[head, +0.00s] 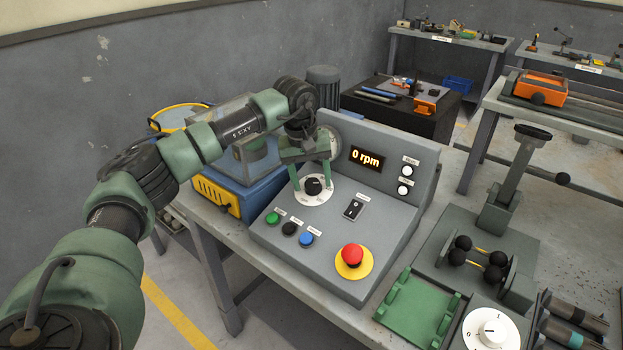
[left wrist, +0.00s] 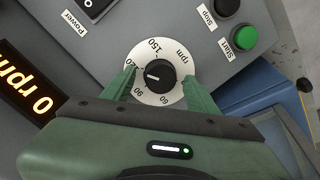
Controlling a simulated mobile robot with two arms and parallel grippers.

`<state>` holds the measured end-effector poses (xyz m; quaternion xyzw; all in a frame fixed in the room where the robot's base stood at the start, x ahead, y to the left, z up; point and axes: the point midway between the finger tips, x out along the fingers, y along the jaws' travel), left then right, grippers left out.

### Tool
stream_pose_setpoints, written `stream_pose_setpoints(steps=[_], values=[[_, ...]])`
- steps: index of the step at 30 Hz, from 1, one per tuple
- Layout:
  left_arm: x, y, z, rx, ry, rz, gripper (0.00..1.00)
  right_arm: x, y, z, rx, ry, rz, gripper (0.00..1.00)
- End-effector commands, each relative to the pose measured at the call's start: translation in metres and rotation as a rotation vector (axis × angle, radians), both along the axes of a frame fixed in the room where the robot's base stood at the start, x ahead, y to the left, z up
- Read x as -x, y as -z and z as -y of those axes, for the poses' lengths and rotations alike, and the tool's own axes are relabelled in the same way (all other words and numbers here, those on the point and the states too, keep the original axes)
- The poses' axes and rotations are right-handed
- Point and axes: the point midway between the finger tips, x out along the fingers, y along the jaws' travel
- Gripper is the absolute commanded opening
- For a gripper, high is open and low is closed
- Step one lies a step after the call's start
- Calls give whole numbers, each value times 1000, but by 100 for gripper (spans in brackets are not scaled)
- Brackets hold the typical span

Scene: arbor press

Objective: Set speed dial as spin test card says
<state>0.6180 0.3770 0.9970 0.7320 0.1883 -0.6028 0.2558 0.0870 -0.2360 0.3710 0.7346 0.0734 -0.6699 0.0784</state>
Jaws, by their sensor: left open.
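The speed dial (head: 314,188) is a black knob on a white disc on the sloped grey control panel. In the left wrist view the dial knob (left wrist: 160,75) has a white pointer aimed left, near the partly covered 120 mark. The marks 60, 90, 150 and "rpm" also show. My left gripper (head: 311,178) is open above the dial; in the left wrist view its green fingers (left wrist: 160,88) stand on either side of the knob, apart from it. The display (head: 367,158) reads 0 rpm. I cannot make out a spin test card. My right gripper is out of view.
Near the dial are green (head: 272,218), black (head: 289,229) and blue (head: 306,239) buttons, a power switch (head: 353,209) and a red emergency stop (head: 352,255). A green fixture (head: 418,308) and another white dial (head: 490,331) lie to the right. A blue machine (head: 235,185) stands behind left.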

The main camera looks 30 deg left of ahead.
Motion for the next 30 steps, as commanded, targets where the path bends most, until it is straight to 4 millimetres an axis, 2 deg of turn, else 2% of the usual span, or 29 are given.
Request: stream_pose_setpoints(steps=[4,15,20,30], values=[[2,-11,-1,0,-1,2,59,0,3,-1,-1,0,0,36],[13,-68,-2,1,0,3,59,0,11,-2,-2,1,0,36],[16,-76,-3,0,0,1,59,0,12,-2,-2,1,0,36],[16,-77,-3,0,0,1,59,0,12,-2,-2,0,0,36]])
